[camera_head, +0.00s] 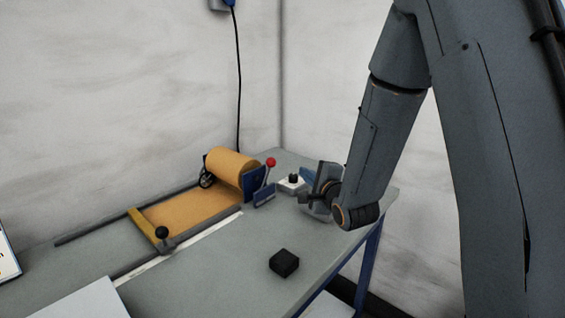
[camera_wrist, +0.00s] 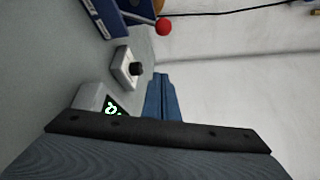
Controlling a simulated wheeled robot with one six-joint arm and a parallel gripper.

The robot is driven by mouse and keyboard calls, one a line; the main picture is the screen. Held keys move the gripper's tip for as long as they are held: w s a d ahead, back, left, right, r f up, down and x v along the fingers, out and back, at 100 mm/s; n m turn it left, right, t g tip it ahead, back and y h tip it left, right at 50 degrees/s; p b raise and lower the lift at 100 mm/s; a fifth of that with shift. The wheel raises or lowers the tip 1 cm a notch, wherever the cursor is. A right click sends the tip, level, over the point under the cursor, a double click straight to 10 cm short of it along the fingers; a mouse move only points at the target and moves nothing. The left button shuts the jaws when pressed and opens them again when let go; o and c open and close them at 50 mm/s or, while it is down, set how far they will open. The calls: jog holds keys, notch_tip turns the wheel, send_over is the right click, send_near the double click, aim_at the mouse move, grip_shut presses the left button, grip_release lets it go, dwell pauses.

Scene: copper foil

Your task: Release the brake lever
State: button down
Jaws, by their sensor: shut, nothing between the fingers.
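The brake lever (camera_head: 268,174) has a red ball on top and stands at the right end of the copper foil roll (camera_head: 230,164), beside blue brackets. In the wrist view its red ball (camera_wrist: 164,27) shows at the top, beyond my fingertips. My gripper (camera_head: 304,173) is to the right of the lever, apart from it, above the table's far right part. In the wrist view my gripper's blue fingers (camera_wrist: 160,76) are together with nothing between them.
A white box with a black knob (camera_head: 292,181) stands between the lever and my gripper. A small unit with a green display (camera_wrist: 113,106) sits near my fingers. A black block (camera_head: 284,263) lies on the table's (camera_head: 215,275) open front part. Walls close in behind.

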aim_at(266, 175)
jog(key=x, duration=0.3)
jog(key=p+x, duration=0.1)
jog(key=x, duration=0.2)
jog(key=a+p+x, duration=0.1)
jog(key=x, duration=0.3)
jog(key=shift+s, duration=0.1)
jog(key=s+a, duration=0.1)
jog(key=s+a+r+p, duration=0.1)
jog(key=a, duration=0.1)
jog(key=shift+r, duration=0.15)
